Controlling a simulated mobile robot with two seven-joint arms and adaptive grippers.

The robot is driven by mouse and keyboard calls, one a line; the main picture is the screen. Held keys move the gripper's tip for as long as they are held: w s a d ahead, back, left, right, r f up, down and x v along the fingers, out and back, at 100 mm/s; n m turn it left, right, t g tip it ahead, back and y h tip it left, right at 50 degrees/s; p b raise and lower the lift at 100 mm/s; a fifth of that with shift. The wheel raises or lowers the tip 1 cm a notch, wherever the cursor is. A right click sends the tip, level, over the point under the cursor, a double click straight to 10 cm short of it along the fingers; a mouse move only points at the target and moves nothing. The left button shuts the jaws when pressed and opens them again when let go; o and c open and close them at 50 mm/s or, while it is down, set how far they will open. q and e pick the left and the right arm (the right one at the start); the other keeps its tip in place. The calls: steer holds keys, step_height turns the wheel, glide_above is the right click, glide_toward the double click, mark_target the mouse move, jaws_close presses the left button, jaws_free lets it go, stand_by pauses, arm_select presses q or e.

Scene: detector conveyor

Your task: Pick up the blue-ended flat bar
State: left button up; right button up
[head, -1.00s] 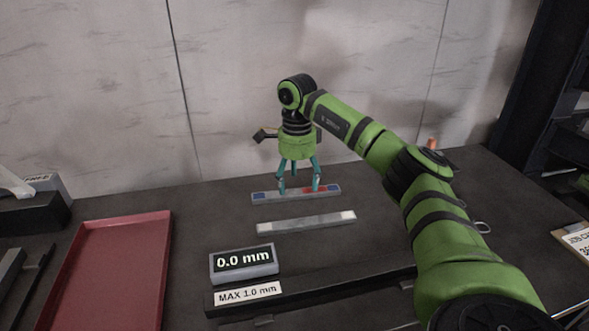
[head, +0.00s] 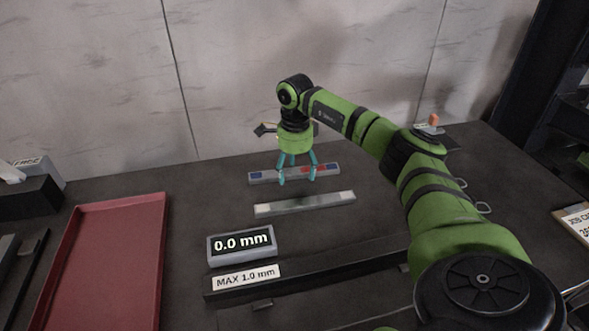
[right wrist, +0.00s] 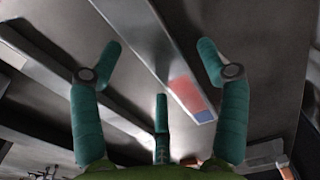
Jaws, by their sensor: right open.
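The flat bar (head: 266,175) lies on the dark table near the back wall; it is grey with blue ends and red near its right part. My right gripper (head: 298,181) is open and empty at this bar, pointing down, its teal fingers overlapping the bar's middle in the head view. In the right wrist view the bar (right wrist: 184,92) runs diagonally between the spread fingers, its red patch and blue end near the right finger. I cannot tell whether the fingertips touch it or the table. My left gripper is out of view.
A second grey bar (head: 304,204) with pale ends lies just in front. Nearer stand a "0.0 mm" display (head: 241,244) and a dark rail (head: 330,268) labelled "MAX 1.0 mm". A red tray (head: 108,260) is at left, a clipboard (head: 575,225) at right.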

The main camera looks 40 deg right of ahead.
mark_target(295, 173)
jaws_close()
steer(key=shift+w+r, duration=0.1)
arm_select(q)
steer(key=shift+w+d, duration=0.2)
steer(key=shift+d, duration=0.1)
arm_select(e)
steer(key=shift+r, duration=0.1)
steer(key=shift+w+d+r, duration=0.1)
steer(key=shift+r, duration=0.35)
step_height(295, 173, up, 3)
steer(key=shift+r+b, duration=0.1)
steer(key=shift+b, duration=0.2)
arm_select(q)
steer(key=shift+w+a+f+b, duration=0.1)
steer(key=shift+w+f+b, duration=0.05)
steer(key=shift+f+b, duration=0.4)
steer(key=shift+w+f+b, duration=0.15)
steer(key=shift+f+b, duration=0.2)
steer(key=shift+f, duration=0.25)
arm_select(e)
steer(key=s+a+r, duration=0.3)
steer(key=s+r, duration=0.3)
steer(key=s, duration=0.5)
steer(key=shift+s+r, duration=0.2)
steer(key=shift+r, duration=0.15)
